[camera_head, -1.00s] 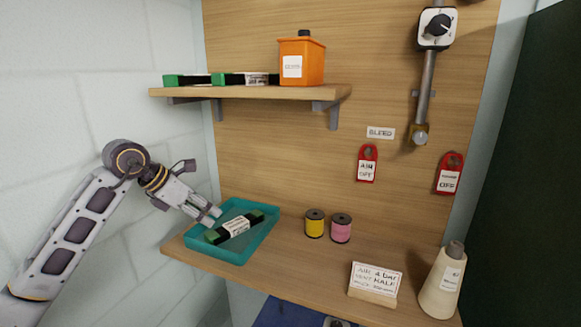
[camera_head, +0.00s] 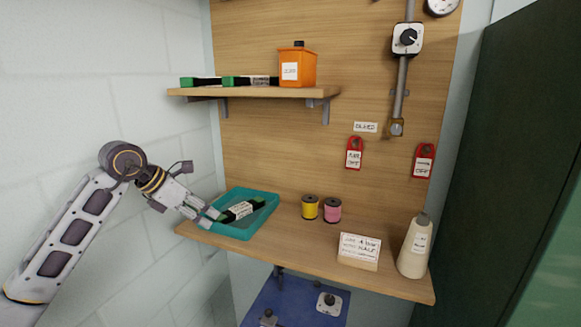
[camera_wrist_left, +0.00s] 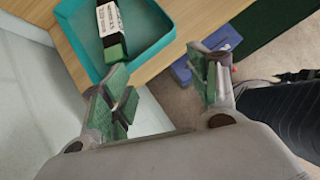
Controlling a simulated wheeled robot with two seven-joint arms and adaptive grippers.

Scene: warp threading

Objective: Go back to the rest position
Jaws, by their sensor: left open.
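My left gripper (camera_head: 207,215) is at the left front edge of the teal tray in the head view. In the left wrist view its two fingers (camera_wrist_left: 163,92) are spread with nothing between them, so it is open and empty. The teal tray (camera_head: 238,234) sits on the left of the lower wooden shelf; it also shows in the left wrist view (camera_wrist_left: 151,48). A black and green labelled block (camera_head: 241,209) lies in the tray, apart from the fingers in the left wrist view (camera_wrist_left: 111,30). My right gripper is not in view.
The wooden shelf (camera_head: 290,255) holds yellow (camera_head: 310,207) and pink (camera_head: 332,210) spools, a sign (camera_head: 358,250) and a white cone (camera_head: 413,250). An upper shelf (camera_head: 250,93) carries an orange container (camera_head: 298,66). A dark panel (camera_head: 505,150) stands at right. Blue equipment (camera_head: 295,303) is below.

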